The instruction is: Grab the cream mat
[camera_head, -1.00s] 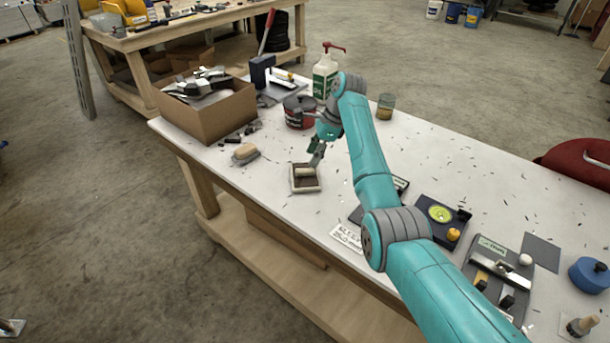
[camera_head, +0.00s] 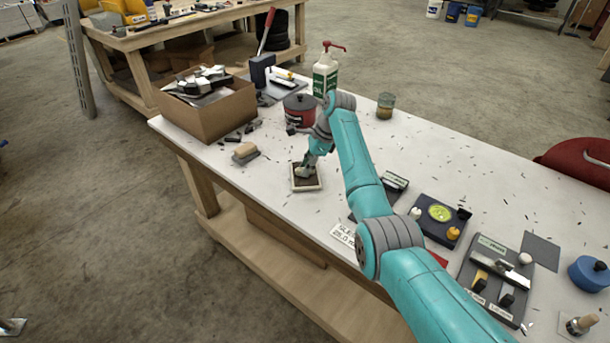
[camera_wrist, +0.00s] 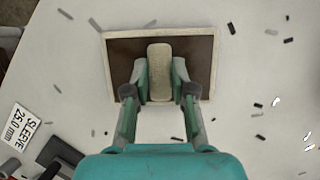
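A cream, rounded oblong piece (camera_wrist: 159,70), which I take for the cream mat, lies on a dark brown tray with a pale rim (camera_wrist: 205,34). The tray also shows in the head view (camera_head: 317,186), near the table's front edge. My gripper (camera_wrist: 160,88) is lowered over the tray, one finger on each side of the cream piece. The fingers are very close to its sides; whether they press on it cannot be told. In the head view my gripper (camera_head: 304,172) hides most of the piece.
A tan block on a grey base (camera_head: 245,151) lies left of the tray. A red and dark pot (camera_head: 300,110) and a cardboard box (camera_head: 208,115) stand behind. A label card (camera_head: 342,234) lies to the front right. Small dark bits are scattered over the white table.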

